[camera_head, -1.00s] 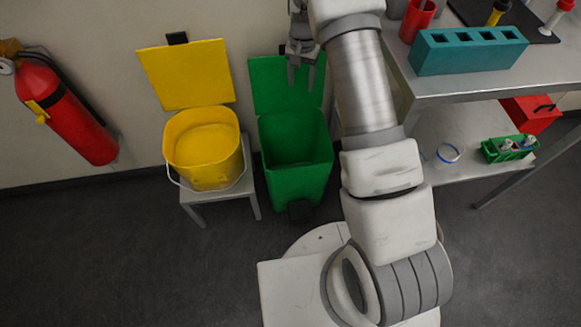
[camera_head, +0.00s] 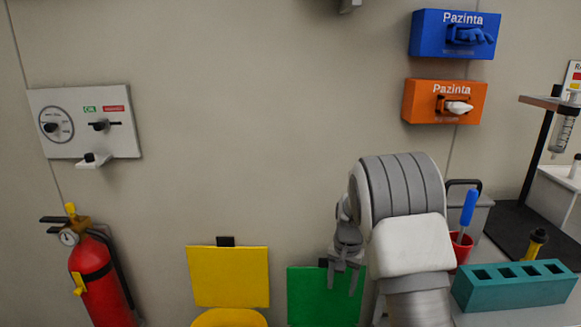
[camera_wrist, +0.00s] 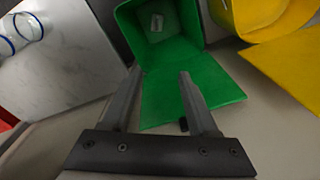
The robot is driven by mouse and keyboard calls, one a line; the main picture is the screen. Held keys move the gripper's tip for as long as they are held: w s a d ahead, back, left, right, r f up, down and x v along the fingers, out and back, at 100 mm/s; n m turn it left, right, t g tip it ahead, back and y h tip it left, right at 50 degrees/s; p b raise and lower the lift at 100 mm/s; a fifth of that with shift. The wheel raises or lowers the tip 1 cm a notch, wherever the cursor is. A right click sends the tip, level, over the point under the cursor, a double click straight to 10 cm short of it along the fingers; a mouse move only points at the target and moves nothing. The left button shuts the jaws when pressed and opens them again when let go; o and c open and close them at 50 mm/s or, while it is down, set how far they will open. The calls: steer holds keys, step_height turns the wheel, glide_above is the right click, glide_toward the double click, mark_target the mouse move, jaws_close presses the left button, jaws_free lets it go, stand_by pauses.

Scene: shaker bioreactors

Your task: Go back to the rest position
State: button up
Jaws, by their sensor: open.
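My gripper (camera_head: 344,277) hangs from my raised arm with its fingers pointing down, in front of the raised green bin lid (camera_head: 312,297). In the wrist view my gripper (camera_wrist: 157,88) has its two fingers spread apart with nothing between them. Beyond the fingers, the green bin (camera_wrist: 160,30) stands open, with a small pale label or item inside. The gripper is apart from the bin and lid.
The yellow bin's lid (camera_head: 228,277) is left of the green one. A fire extinguisher (camera_head: 98,285) and a wall panel (camera_head: 85,122) are at left. At right are a teal block rack (camera_head: 515,286), a red cup (camera_head: 462,247), and blue (camera_head: 425,35) and orange (camera_head: 418,102) glove boxes. The wall between is clear.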

steer(key=s+r+n+t, duration=0.1)
steer(key=s+r, duration=0.6)
steer(key=r, duration=0.2)
steer(key=s+r+n+t, duration=0.1)
steer(key=s+r, duration=0.5)
steer(key=r, duration=0.4)
steer(key=s+r+n+t, duration=0.2)
steer(key=s, duration=0.8)
steer(key=s+r+n+t, duration=0.1)
steer(key=s+r, duration=0.1)
steer(key=s, duration=0.8)
step_height(320, 180, up, 18)
steer(key=p, duration=1.8)
steer(key=shift+w+r, duration=0.15)
steer(key=shift+w, duration=0.3)
steer(key=shift+c, duration=0.8)
steer(key=shift+s, duration=0.15)
